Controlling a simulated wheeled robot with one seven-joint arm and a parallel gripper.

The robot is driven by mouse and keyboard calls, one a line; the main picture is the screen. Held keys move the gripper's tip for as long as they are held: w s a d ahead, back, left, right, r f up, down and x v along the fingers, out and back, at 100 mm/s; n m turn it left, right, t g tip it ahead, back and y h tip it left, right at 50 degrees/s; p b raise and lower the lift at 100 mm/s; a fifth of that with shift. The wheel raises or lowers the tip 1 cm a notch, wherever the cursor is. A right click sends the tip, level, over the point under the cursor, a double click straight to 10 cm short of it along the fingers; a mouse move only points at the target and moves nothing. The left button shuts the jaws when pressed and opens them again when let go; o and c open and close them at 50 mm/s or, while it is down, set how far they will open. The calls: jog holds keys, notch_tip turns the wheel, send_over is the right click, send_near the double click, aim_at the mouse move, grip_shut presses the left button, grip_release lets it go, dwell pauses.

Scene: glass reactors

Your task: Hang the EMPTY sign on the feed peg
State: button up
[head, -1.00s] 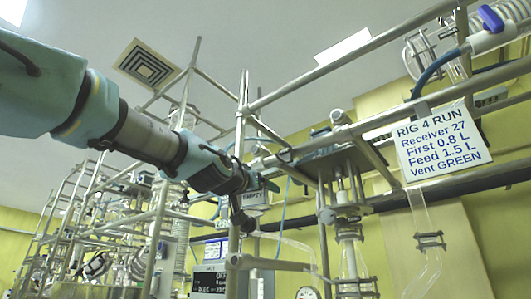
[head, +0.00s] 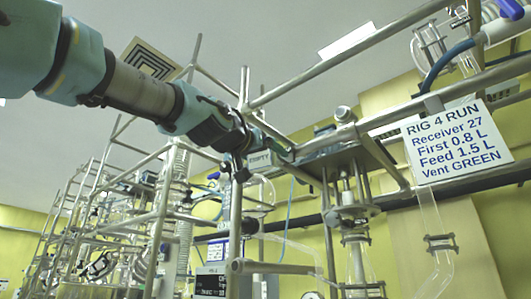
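My gripper (head: 258,140) is at the end of my arm, which reaches in from the upper left to the middle of the head view. The small pale EMPTY sign (head: 259,161) hangs just below the fingertips, partly hidden by the gripper and a steel post. The sign has moved with the gripper, so the gripper looks shut on it; the finger contact itself is too small to see. I cannot make out the feed peg among the rods and clamps.
A steel post (head: 237,215) stands close in front of the gripper area. A long upper rail (head: 320,66) and a metal plate (head: 318,160) lie to the right. A white RIG 4 RUN sign (head: 456,145) hangs farther right. Glassware (head: 357,262) stands below the plate.

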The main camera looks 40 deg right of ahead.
jog(key=d+p, duration=0.1)
jog(key=d, duration=0.1)
jog(key=w+d, duration=0.1)
jog(key=shift+d+p, duration=0.35)
jog(key=shift+p, duration=0.05)
